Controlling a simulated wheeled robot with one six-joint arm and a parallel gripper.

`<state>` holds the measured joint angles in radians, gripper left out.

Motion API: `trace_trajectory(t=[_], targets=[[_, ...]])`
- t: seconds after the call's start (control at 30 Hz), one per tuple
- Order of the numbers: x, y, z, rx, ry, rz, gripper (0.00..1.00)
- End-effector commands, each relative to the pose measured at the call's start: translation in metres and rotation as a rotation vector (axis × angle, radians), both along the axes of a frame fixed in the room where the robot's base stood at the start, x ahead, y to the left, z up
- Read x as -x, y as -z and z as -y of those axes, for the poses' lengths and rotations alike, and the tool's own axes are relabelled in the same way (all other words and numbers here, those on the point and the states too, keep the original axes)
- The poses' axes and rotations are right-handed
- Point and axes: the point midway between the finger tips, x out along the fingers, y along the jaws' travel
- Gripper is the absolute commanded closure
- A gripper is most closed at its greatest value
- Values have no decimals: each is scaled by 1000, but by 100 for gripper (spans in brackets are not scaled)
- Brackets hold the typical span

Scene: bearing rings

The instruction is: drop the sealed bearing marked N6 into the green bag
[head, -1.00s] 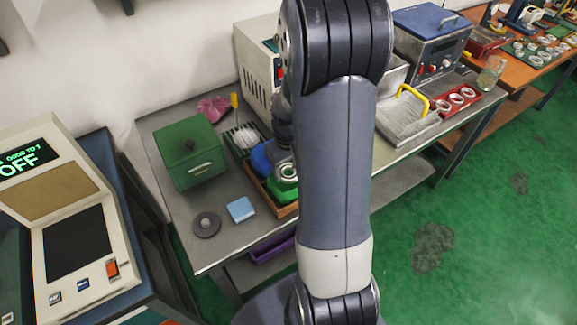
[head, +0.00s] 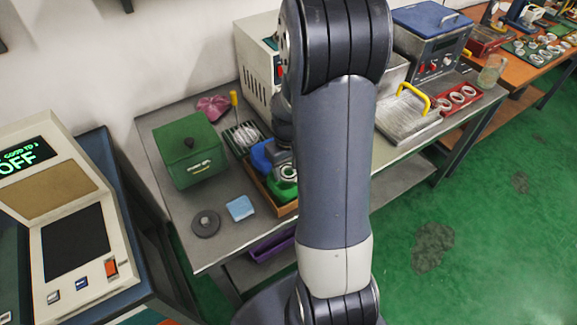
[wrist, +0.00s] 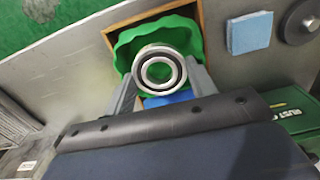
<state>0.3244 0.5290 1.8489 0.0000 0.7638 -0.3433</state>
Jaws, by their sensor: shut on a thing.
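My gripper (wrist: 160,74) is shut on a sealed bearing (wrist: 179,70), a pale metal ring with a dark inner band, gripped between its two grey fingers in the wrist view. No marking on it can be read. The green bag (wrist: 190,36) lies open behind and around the bearing in that view, and green shows through the bearing's hole. In the head view the bearing (head: 289,173) shows just left of my arm, over the green bag (head: 283,193). My arm hides part of the bag there, and the gap between bearing and bag cannot be judged.
The bag stands in a wooden tray (head: 257,184) with something blue (head: 261,155) beside it. A green lidded box (head: 190,155), a light-blue block (head: 240,208) and a dark disc (head: 206,224) stand to the left. Bare grey bench (head: 225,250) lies in front.

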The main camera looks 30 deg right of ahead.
Motion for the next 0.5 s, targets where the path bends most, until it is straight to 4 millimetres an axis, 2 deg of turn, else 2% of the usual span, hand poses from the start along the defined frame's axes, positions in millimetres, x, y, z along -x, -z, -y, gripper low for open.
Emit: trace_trajectory(t=[0.4, 0.43, 0.5], targets=[[0, 0, 0, 0, 0, 1, 68], [0, 0, 0, 0, 0, 1, 44], [0, 0, 0, 0, 0, 1, 38]])
